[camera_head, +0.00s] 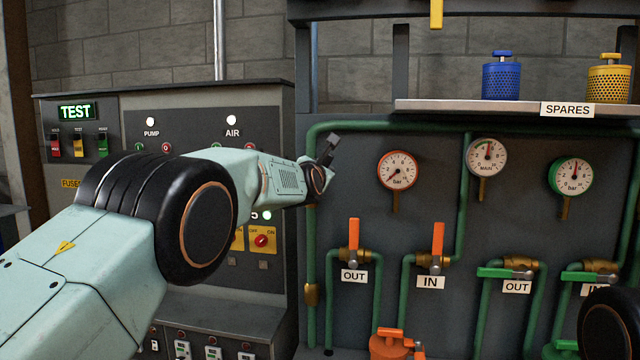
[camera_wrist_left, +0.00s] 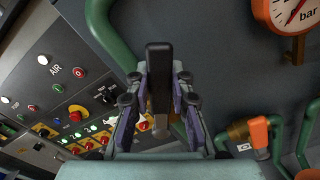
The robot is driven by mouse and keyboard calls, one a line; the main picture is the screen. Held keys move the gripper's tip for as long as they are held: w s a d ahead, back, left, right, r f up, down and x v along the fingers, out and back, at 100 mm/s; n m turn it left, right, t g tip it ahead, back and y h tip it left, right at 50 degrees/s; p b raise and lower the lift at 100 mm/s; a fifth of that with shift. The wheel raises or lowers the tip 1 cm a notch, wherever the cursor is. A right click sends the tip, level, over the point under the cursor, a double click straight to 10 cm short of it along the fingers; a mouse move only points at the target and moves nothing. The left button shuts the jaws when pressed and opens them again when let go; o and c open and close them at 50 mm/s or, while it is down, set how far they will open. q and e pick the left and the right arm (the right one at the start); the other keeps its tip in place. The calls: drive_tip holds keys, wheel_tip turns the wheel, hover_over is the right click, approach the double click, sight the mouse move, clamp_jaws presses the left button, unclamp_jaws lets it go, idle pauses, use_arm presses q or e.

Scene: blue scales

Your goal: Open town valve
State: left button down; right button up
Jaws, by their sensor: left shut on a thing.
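My left gripper (camera_head: 326,165) is at the vertical green pipe at the left edge of the dark pipe panel. In the left wrist view, my left gripper (camera_wrist_left: 160,78) is shut on a black lever handle (camera_wrist_left: 159,60) with a grey metal stem below it. The black lever handle (camera_head: 331,147) shows small and tilted in the head view. Its valve body is mostly hidden by the gripper, and I see no label naming it as the town valve. My right gripper is out of view; only a dark joint of mine shows at lower right.
Orange levers (camera_head: 438,238) stand upright on the OUT and IN valves; green levers (camera_head: 497,272) lie level further right. Round gauges (camera_head: 397,170) sit above. A control panel (camera_head: 190,115) with switches stands at left. A shelf (camera_head: 470,105) holds blue and yellow canisters.

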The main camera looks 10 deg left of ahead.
use_arm(q)
drive_tip(key=a+n+b, duration=0.2)
drive_tip(key=b, duration=0.1)
drive_tip(key=shift+r+n, duration=0.15)
drive_tip(key=shift+n, duration=0.25)
drive_tip(key=shift+a+r+n+b, duration=0.15)
drive_tip(key=shift+a+n+b, duration=0.2)
drive_tip(key=shift+n+b, duration=0.3)
drive_tip(key=shift+w+a+n+b, duration=0.1)
drive_tip(key=shift+a+n+b, duration=0.45)
drive_tip(key=shift+n, duration=0.3)
drive_tip(key=shift+a, duration=0.15)
drive_tip(key=c, duration=1.2)
unclamp_jaws()
drive_tip(key=shift+w, duration=0.1)
drive_tip(key=shift+o, duration=0.2)
drive_tip(key=shift+r, duration=0.1)
drive_tip(key=shift+r, duration=0.1)
